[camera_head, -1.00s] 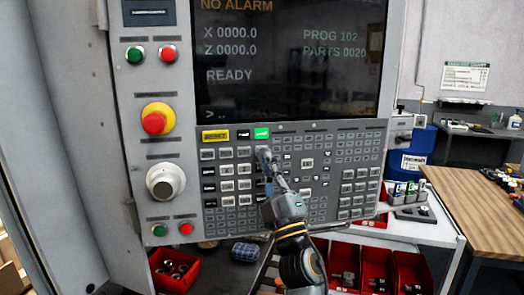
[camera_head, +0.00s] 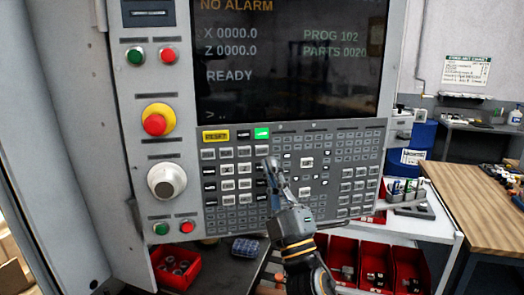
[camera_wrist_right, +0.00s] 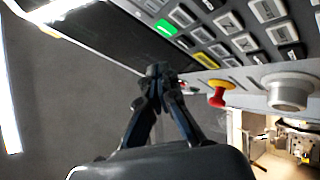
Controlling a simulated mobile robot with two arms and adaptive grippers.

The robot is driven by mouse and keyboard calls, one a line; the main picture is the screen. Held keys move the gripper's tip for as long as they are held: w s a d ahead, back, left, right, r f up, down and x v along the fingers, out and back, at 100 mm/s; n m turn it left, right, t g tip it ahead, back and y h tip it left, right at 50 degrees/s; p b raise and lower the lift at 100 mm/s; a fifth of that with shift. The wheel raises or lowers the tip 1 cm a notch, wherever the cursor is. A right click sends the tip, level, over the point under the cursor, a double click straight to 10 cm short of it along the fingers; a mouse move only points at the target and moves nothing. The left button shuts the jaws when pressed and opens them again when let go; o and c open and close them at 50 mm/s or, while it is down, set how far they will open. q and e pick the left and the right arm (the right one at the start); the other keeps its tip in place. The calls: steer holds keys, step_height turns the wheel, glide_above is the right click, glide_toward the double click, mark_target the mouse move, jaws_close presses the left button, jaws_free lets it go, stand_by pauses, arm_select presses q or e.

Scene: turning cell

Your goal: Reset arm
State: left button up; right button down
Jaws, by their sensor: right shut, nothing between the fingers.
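My right gripper (camera_head: 272,163) is in front of the keypad of the machine's control panel (camera_head: 190,130). It is shut and empty, with its fingertips together. In the right wrist view the closed fingers (camera_wrist_right: 157,72) point toward the panel, with the keys beyond them. The yellow RESET key (camera_head: 215,135) and a lit green key (camera_head: 262,133) sit at the top left of the keypad. The screen (camera_head: 288,60) reads NO ALARM and READY, X 0000.0, Z 0000.0, PROG 102, PARTS 0020. My left gripper is out of view.
A red emergency-stop button (camera_head: 155,124) and a grey knob (camera_head: 167,181) are left of the keypad. Red bins (camera_head: 343,260) stand below the panel. A wooden bench (camera_head: 480,180) and a blue container (camera_head: 412,150) are at the right.

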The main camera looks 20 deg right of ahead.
steer(key=s+d+f+m+g+h, duration=0.2)
steer(key=d+f+m+g, duration=0.15)
steer(key=f, duration=0.65)
steer(key=s+d+f+m+g+h, duration=0.25)
steer(key=f+m+g, duration=0.2)
steer(key=f, duration=0.45)
steer(key=s+d+f+m+g+h, duration=0.2)
steer(key=d+f+m+g+h, duration=0.15)
steer(key=f, duration=0.65)
steer(key=s+a+f+g+y, duration=0.25)
steer(key=s+f+g, duration=0.45)
steer(key=s, duration=0.5)
steer(key=s+a+f+g+y, duration=0.2)
steer(key=s+a+f+g, duration=0.25)
steer(key=s+f, duration=0.7)
step_height(320, 180, down, 26)
steer(key=s+g+b, duration=0.2)
steer(key=s+d+f, duration=0.2)
steer(key=s+f, duration=0.6)
steer(key=f, duration=0.1)
steer(key=s+d+f+b, duration=0.1)
steer(key=s+d+f, duration=0.1)
steer(key=s+f, duration=0.6)
steer(key=shift+s+f+g, duration=0.4)
steer(key=shift+s, duration=0.05)
